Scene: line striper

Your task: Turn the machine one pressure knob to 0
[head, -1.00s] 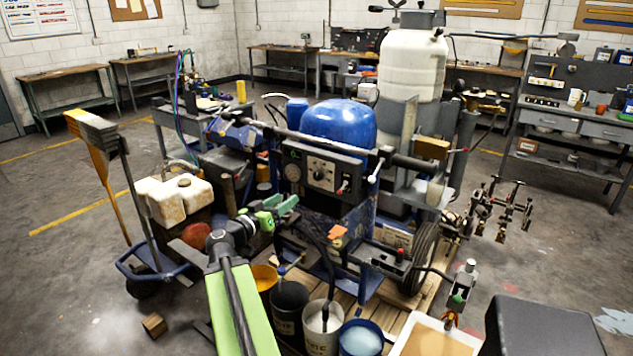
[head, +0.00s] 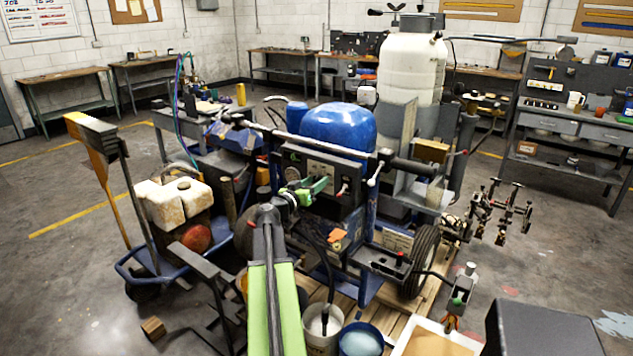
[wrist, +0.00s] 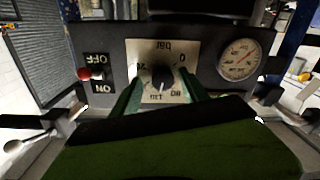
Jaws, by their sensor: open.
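The pressure knob (wrist: 162,77) is black and sits on a pale dial plate (wrist: 135,55) in the wrist view. The plate's markings, including "bar" and 0, appear upside down; the 0 is at the knob's upper right. A pale mark on the knob seems to point down, away from the 0. My gripper (wrist: 162,90) is open, with one green finger on each side of the knob's lower part. I cannot tell whether they touch it. In the head view my gripper (head: 318,186) is at the front of the control panel (head: 345,171), partly covering it.
A round gauge (wrist: 240,60) is right of the plate, and a red-tipped OFF/ON switch (wrist: 85,74) is left of it. Buckets (head: 322,325) stand below my arm. Open floor lies at the left.

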